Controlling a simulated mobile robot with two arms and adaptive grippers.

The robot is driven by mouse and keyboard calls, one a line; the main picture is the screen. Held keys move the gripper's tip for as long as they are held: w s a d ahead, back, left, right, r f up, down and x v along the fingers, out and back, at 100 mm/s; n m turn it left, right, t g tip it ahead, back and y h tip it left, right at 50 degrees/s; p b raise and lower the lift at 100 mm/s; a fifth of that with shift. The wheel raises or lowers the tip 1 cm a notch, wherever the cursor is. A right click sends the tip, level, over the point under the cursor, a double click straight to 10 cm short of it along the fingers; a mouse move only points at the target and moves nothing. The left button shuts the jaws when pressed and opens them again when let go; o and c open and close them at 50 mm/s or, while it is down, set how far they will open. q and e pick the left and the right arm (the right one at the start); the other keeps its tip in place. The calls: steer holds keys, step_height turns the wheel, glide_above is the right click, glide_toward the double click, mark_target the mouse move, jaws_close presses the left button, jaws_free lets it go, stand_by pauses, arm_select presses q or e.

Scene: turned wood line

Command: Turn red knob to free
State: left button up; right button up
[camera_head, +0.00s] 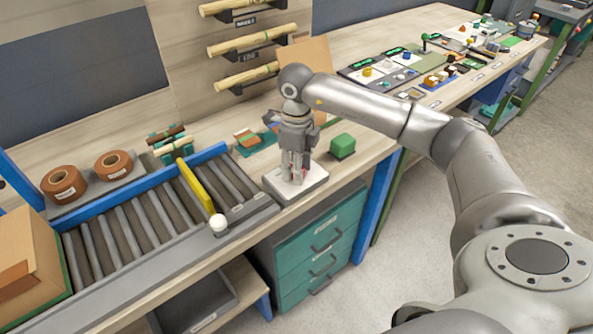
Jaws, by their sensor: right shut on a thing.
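My right gripper (294,171) points straight down over a white base plate (312,184) on the bench. Its fingers are shut on a small red part at the plate, which fits the red knob (297,179). Most of the knob is hidden by the fingers, so I cannot tell which way it is turned. My left gripper is not in view.
A roller conveyor (130,232) with a yellow bar (195,185) and a white knob (218,223) lies to the left. Brown tape rolls (64,184) and a cardboard box (28,262) are farther left.

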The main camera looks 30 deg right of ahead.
steer(key=n+b, duration=0.1)
steer(key=n, duration=0.2)
steer(key=shift+n+b, duration=0.75)
steer(key=shift+n, duration=0.55)
steer(key=shift+o, duration=0.2)
steer(key=shift+r, duration=0.1)
steer(key=shift+c, duration=0.2)
steer(key=o, duration=1)
steer(key=shift+o, duration=0.2)
step_height(320, 180, up, 12)
